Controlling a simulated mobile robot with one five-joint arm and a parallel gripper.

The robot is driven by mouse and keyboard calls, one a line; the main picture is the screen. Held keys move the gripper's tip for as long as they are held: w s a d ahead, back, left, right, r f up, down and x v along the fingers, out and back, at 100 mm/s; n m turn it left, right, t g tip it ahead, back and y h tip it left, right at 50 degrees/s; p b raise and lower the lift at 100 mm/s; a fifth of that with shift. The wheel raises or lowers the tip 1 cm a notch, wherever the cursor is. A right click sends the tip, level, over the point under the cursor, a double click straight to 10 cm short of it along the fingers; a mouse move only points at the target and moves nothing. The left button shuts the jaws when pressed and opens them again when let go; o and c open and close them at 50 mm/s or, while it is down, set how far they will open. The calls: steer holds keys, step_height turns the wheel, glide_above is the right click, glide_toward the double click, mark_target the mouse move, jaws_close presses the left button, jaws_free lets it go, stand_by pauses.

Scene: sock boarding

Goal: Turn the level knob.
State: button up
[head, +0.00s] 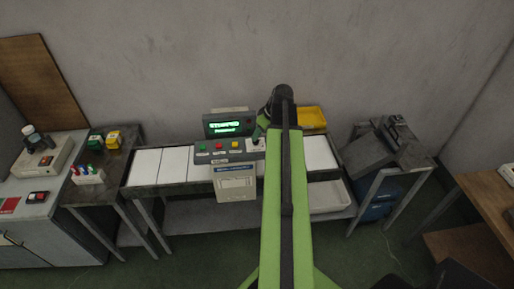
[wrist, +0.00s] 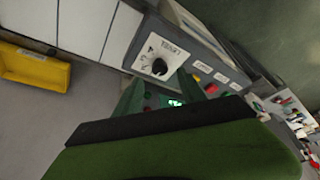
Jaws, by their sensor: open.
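The level knob (wrist: 160,67) is a round black dial on a white plate with printed marks, in the upper middle of the wrist view. In the head view its white plate (head: 256,148) is at the right end of the grey control panel (head: 216,158), partly hidden by my arm. My gripper (wrist: 160,90) is open, with its green fingers on either side just below the knob in the wrist view. I see nothing between the fingers. I cannot tell whether they touch the knob.
Red, yellow and green buttons (head: 219,146) sit left of the knob, under a lit display (head: 225,127). White panels (head: 174,165) line the bench. A yellow bin (head: 312,117) stands behind my arm. A dark machine (head: 385,150) is at right.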

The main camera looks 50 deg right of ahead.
steer(key=b+x, duration=0.3)
steer(key=x, duration=0.2)
steer(key=shift+s+r, duration=0.1)
steer(key=shift+r, duration=0.05)
jaws_close()
